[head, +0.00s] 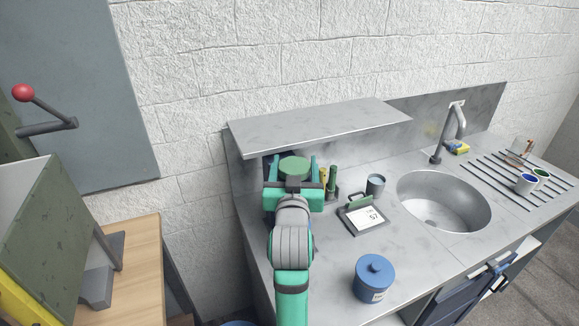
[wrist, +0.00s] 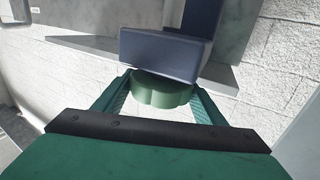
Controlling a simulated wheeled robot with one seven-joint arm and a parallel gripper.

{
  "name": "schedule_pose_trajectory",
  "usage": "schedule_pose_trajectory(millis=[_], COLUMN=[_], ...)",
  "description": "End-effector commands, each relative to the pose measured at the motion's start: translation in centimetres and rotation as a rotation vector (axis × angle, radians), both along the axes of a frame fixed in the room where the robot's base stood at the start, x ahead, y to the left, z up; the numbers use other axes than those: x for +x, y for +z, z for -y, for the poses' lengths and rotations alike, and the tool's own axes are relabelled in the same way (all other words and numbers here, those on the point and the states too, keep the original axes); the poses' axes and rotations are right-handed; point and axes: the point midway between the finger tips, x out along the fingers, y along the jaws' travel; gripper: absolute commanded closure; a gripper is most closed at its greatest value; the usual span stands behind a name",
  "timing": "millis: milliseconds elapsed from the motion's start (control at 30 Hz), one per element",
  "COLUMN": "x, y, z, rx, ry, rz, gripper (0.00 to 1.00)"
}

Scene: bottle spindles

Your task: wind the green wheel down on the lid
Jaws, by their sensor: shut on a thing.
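The green wheel (head: 294,165) is a flat round piece with a lobed rim, under the metal shelf at the back left of the counter. My gripper (head: 292,178) is shut on it, with one finger on each side. In the wrist view the wheel (wrist: 160,92) sits between the two teal fingers, close to a dark blue block (wrist: 165,55). I cannot see a lid under the wheel; the block, my gripper and my arm hide that area.
The shelf (head: 320,126) overhangs my gripper. Just right stand green and yellow upright items (head: 332,178), a dark cup (head: 375,184) and a small display device (head: 363,217). A blue lidded jar (head: 374,279) stands at the front. The sink (head: 443,203) is further right.

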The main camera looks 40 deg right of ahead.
Motion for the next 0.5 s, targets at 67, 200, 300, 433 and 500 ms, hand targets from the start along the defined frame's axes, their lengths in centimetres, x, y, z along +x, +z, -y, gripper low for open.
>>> schedule_pose_trajectory(millis=[67,200,300,433,500], x=[0.71,0.69,0.66,0.65,0.66], y=[-0.01,0.0,0.03,0.02,0.03], z=[-0.93,-0.88,-0.84,-0.8,-0.79], rx=[0.0,-0.001,-0.001,0.0,0.0], ry=[-0.036,-0.144,-0.222,-0.323,-0.38], rz=[0.0,-0.001,-0.001,0.0,0.0], gripper=[0.58,0.58,0.58,0.58,0.58])
